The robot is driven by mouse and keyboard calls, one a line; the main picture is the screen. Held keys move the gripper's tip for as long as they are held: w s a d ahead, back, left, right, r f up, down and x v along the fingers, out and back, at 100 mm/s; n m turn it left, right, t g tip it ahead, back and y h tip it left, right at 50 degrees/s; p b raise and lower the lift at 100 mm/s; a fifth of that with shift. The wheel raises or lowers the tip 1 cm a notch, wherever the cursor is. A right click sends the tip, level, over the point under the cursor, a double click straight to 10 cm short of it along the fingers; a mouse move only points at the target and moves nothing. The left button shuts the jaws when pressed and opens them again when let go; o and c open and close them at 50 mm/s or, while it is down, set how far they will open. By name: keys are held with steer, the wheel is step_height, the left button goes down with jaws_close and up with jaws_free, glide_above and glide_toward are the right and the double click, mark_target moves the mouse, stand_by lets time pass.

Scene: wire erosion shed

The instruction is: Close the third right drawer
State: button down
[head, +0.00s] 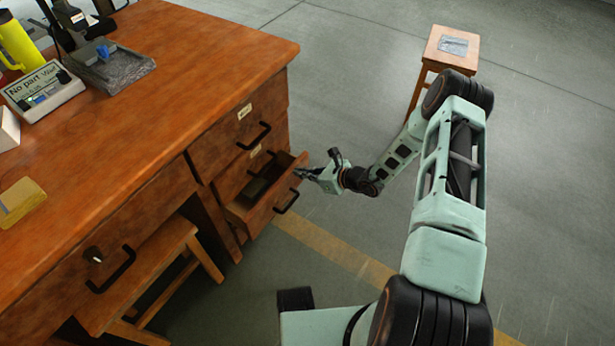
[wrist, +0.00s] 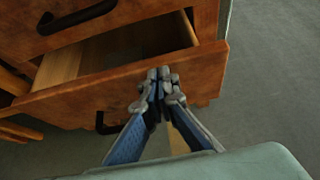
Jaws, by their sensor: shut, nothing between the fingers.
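The wooden desk's right-hand drawer stack has a low drawer pulled out, its front (head: 283,190) standing clear of the cabinet. I take it for the third right drawer. In the wrist view its front (wrist: 75,101) runs across the picture, with the open box (wrist: 115,48) behind it and a black handle (wrist: 104,123) below. My gripper (head: 299,173) is shut and empty, at the outer face of that front near its right end. In the wrist view the closed fingertips (wrist: 159,78) overlap the front near its upper edge; I cannot tell whether they touch.
The upper drawer (head: 240,125) above is shut. A wooden stool (head: 165,265) stands under the desk. A small stool (head: 452,50) stands farther off on the right. The desktop carries a sign box (head: 45,92) and a grey stone block (head: 118,70). The floor right of the drawers is clear.

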steer(key=w+a+b, duration=0.1)
steer(key=w+a, duration=0.4)
steer(key=a, duration=0.1)
steer(key=shift+w+a+r+b, duration=0.15)
steer(key=shift+a+b, duration=0.2)
steer(key=shift+a, duration=0.05)
